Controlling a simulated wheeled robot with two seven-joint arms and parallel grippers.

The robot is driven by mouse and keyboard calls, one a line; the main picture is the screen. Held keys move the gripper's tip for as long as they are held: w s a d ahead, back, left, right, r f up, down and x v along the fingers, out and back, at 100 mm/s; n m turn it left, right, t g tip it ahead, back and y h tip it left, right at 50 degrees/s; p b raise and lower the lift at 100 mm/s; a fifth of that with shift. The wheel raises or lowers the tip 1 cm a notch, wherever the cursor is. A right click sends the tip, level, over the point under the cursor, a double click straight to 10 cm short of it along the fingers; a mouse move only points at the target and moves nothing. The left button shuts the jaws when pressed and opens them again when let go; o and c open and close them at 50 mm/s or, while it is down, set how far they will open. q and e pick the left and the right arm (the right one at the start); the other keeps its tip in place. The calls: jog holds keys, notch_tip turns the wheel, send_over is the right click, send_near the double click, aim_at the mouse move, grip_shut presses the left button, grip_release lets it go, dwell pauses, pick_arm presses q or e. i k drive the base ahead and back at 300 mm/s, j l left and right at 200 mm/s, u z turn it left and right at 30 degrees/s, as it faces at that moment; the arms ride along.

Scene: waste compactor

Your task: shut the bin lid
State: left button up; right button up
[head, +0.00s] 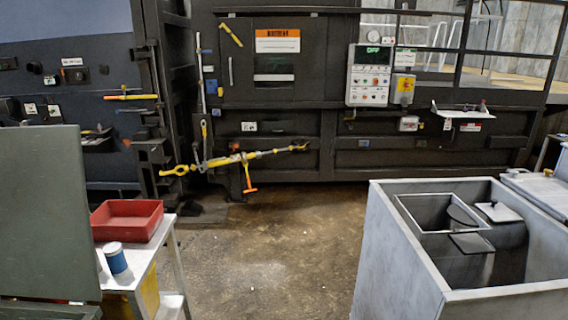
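A flat grey-green panel (45,215) stands upright at the left edge of the head view. It looks like a raised lid. Below it shows a strip of a dark green body (45,311), perhaps the bin, mostly cut off by the bottom edge. At the right is a large grey open-topped box (400,255) with dark, smaller containers (465,260) inside. A light grey flat piece (540,190) lies at its far right side; I cannot tell whether it is a lid. Neither of my grippers is in view.
A white table (150,255) beside the panel carries a red tray (127,222) and a blue can (115,258). The dark compactor (285,90) with its control panel (369,75) spans the back. A yellow turnbuckle (230,160) hangs on its front. The middle floor (265,250) is clear.

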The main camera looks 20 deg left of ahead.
aim_at(47, 250)
jog(key=i+j+u, duration=0.1)
jog(key=i+u, duration=0.75)
jog(key=i+l+u, duration=0.15)
jog(key=i+u, duration=0.15)
jog(key=u, duration=0.15)
jog(key=i+l+u, duration=0.25)
jog(key=u, duration=0.2)
jog(key=i+l+u, duration=0.15)
jog(key=i+u, duration=0.15)
jog(key=u, duration=0.15)
jog(key=i+l+u, duration=0.25)
jog(key=u, duration=0.2)
jog(key=i+l+u, duration=0.2)
jog(key=u, duration=0.3)
jog(key=i+l+u, duration=0.1)
jog(key=l+u, duration=0.35)
jog(key=i+l+u, duration=0.15)
jog(key=l+u, duration=0.15)
jog(key=l, duration=0.2)
jog(key=l+u, duration=0.25)
jog(key=l, duration=0.25)
jog(key=i+l, duration=0.05)
